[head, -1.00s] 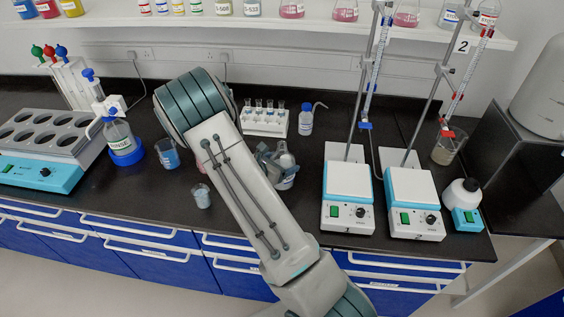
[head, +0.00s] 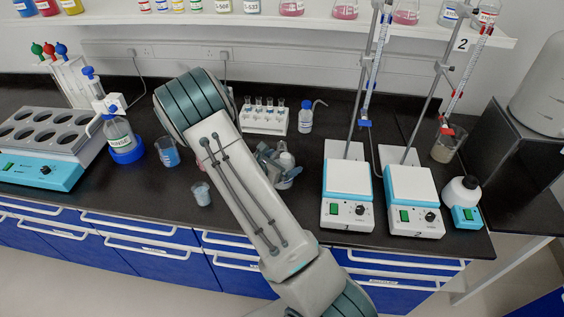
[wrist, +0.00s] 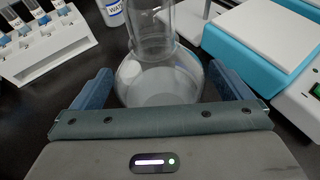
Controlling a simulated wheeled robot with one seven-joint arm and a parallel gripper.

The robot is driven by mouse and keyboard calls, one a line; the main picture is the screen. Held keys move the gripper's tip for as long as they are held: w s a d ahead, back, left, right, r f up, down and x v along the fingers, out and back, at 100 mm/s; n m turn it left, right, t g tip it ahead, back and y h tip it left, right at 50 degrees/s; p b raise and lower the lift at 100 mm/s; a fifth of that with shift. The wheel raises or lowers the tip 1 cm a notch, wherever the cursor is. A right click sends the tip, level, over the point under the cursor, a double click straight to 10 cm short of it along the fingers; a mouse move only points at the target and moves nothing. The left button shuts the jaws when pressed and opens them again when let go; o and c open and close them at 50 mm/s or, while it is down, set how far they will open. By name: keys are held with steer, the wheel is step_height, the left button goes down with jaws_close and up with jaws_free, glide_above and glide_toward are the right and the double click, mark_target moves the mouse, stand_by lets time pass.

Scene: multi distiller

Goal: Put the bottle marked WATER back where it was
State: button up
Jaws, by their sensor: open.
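The bottle marked WATER (head: 306,118) is a small white wash bottle with a blue cap and a bent spout. It stands upright on the dark bench, right of the white tube rack. Its lower part with a cut-off label also shows at the top of the wrist view (wrist: 113,12). My gripper (wrist: 160,88) is open, its blue-grey fingers on both sides of a clear glass flask (wrist: 158,85) with pale contents, not the bottle. In the head view my gripper (head: 277,167) is low over the bench, in front of the bottle and partly hiding the flask.
The tube rack (head: 264,118) stands behind my gripper. Two hotplates with stands (head: 348,180) are close on the right. A small beaker (head: 201,194) and a blue-filled beaker (head: 168,152) stand left of my arm. A heating block (head: 45,150) is at far left.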

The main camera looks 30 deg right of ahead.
steer(key=b+v, duration=0.3)
steer(key=v, duration=0.9)
steer(key=s+d+r+m+g+y, duration=0.2)
steer(key=s+r+m+g+y, duration=0.3)
steer(key=s+r+m, duration=0.65)
steer(key=s+a+r+m+t+y, duration=0.4)
steer(key=s+a+r+m+y, duration=0.2)
steer(key=s+m, duration=0.4)
steer(key=shift+a+m+y, duration=0.45)
steer(key=shift+a+y, duration=0.15)
steer(key=shift+y, duration=0.1)
